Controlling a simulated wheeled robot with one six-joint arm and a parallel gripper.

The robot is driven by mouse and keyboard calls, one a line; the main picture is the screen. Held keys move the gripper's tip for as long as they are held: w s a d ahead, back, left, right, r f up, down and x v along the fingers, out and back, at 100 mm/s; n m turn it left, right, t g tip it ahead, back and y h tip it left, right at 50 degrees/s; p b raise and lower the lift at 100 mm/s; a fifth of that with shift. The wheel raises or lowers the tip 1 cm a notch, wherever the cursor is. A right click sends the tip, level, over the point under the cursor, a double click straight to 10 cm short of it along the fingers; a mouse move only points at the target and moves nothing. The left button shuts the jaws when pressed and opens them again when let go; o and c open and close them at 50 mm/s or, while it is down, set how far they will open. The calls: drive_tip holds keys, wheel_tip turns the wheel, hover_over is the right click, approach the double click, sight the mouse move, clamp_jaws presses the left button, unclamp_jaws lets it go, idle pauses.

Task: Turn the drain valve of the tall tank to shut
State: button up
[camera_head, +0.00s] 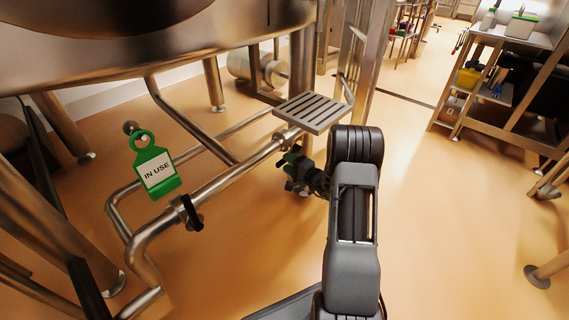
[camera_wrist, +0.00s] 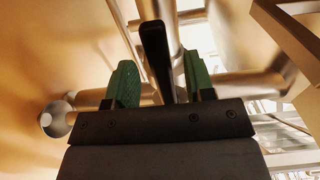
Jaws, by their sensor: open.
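The large steel tank (camera_head: 150,55) fills the upper left of the head view. A steel pipe (camera_head: 228,180) runs below it and carries a black valve handle (camera_head: 192,212). My gripper (camera_head: 291,165), with green fingertips, is low beside the pipe, below a slatted step. In the wrist view my gripper (camera_wrist: 161,85) is open, with one green finger on each side of a long black handle (camera_wrist: 156,55). A steel pipe (camera_wrist: 245,84) crosses behind the fingers. I cannot tell whether the handle touches a finger, or whether it is the one in the head view.
A green "IN USE" tag (camera_head: 155,170) hangs left of the pipe. The slatted step (camera_head: 314,112) sits just above my gripper. Steel tank legs (camera_head: 214,85) stand around the pipes. A steel shelf (camera_head: 505,100) is at the right, with open floor (camera_head: 450,220) before it.

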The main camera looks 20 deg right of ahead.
drive_tip(key=shift+x, duration=1.2)
drive_tip(key=shift+c, duration=0.5)
clamp_jaws()
